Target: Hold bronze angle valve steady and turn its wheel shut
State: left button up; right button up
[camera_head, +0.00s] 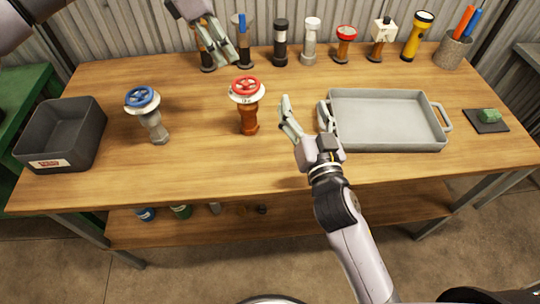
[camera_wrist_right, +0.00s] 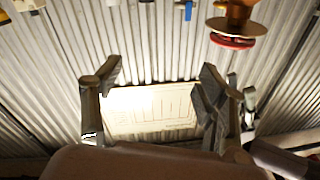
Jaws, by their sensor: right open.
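The bronze angle valve (camera_head: 248,118) stands upright near the middle of the table, with a red wheel (camera_head: 246,88) on top. In the right wrist view the valve's red wheel (camera_wrist_right: 232,41) appears upside down at the upper right. My right gripper (camera_head: 305,108) is open and empty, just right of the valve and apart from it. Its two spread fingers (camera_wrist_right: 157,92) also show in the right wrist view. My left gripper (camera_head: 222,58) hangs over the back of the table, behind and left of the valve. Its fingers point down, and their gap is unclear.
A grey valve with a blue wheel (camera_head: 143,99) and a dark bin (camera_head: 62,135) stand at the left. A grey tray (camera_head: 390,147) lies right of my right gripper. Several tools and fittings line the back edge, with a pen cup (camera_head: 452,52) and a green block (camera_head: 489,115) at right.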

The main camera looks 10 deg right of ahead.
aim_at(251, 110)
jog(key=s+a+f+n+g+y, duration=0.1)
jog(key=s+a+f+n+y, duration=0.1)
jog(key=s+a+f+n, duration=0.35)
jog(key=shift+m, duration=0.55)
jog(key=a+x, duration=0.1)
jog(key=x, duration=0.4)
jog(key=a+x, duration=0.1)
jog(key=x, duration=0.4)
jog(key=a+x, duration=0.1)
jog(key=x, duration=0.5)
jog(key=shift+s+f, duration=0.35)
jog(key=shift+f, duration=0.05)
jog(key=shift+c, duration=0.3)
